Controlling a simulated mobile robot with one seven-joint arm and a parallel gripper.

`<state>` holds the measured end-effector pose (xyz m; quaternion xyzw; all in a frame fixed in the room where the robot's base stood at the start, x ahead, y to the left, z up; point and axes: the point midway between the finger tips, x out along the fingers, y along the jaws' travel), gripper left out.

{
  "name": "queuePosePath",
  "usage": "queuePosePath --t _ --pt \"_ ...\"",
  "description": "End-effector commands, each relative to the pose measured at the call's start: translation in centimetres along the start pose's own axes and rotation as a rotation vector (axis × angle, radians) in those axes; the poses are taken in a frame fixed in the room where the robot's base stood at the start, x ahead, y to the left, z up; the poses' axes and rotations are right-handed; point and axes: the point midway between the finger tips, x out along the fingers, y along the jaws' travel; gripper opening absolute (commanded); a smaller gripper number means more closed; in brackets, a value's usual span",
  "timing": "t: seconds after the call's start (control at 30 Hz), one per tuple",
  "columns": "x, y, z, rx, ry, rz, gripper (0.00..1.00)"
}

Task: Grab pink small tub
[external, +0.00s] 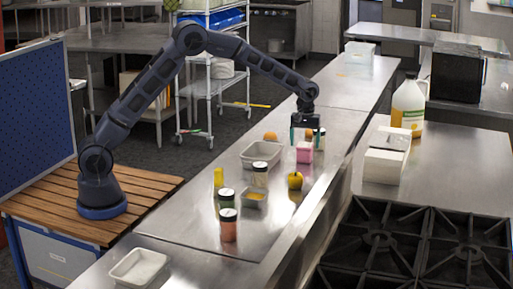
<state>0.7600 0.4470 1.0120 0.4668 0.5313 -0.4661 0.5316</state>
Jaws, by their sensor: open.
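The pink small tub (304,153) stands on the steel counter, toward its far part. It is a small box-shaped pink container with a lighter top edge. My gripper (306,138) is open and points down just above the tub, with its fingers near the tub's top. I cannot tell from this one view whether the fingers are around the tub or still above it. A jar (320,139) stands close behind the gripper to the right, partly hidden.
A grey tray (262,148) and an orange (270,136) are left of the tub. The counter (185,225) has free room at left.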

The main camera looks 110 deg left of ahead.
Motion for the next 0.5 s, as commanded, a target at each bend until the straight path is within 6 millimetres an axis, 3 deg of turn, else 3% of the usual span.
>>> queuePosePath --t 0.3,0.5 --pt "3.9 -0.1 -0.4 0.0 -0.002 -0.003 0.82" --pt "4.9 0.0 -0.3 0.001 0.0 -0.001 0.82"
